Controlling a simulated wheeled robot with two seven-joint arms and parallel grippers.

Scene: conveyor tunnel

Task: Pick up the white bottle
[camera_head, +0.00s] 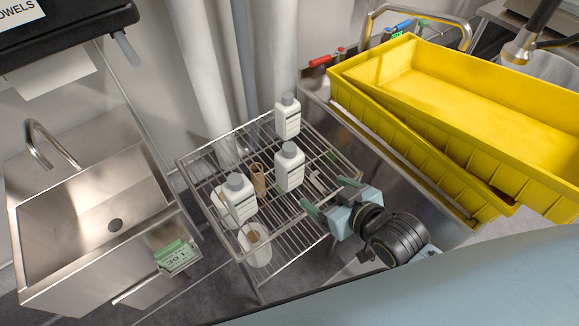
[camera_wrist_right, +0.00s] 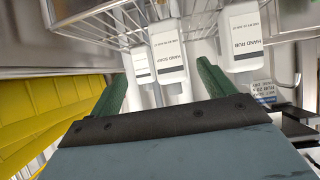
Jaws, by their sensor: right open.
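Three white bottles with grey caps stand on a wire rack: one at the back (camera_head: 288,120), one in the middle (camera_head: 289,170), and one at the front left (camera_head: 238,204). In the right wrist view, one label reads HAND SOAP (camera_wrist_right: 168,52) and another HAND RUB (camera_wrist_right: 243,40); a third white bottle (camera_wrist_right: 142,66) is partly hidden. My right gripper (camera_head: 326,194) is open and empty at the rack's right side, apart from the middle bottle. Its green fingers (camera_wrist_right: 163,72) point towards the bottles. My left gripper is out of view.
The wire rack (camera_head: 340,155) also holds a brown cup-like item (camera_head: 258,178); a white container (camera_head: 257,250) is lower down. Yellow crates (camera_head: 440,90) lie over a steel basin on the right. A steel sink (camera_head: 60,225) is on the left.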

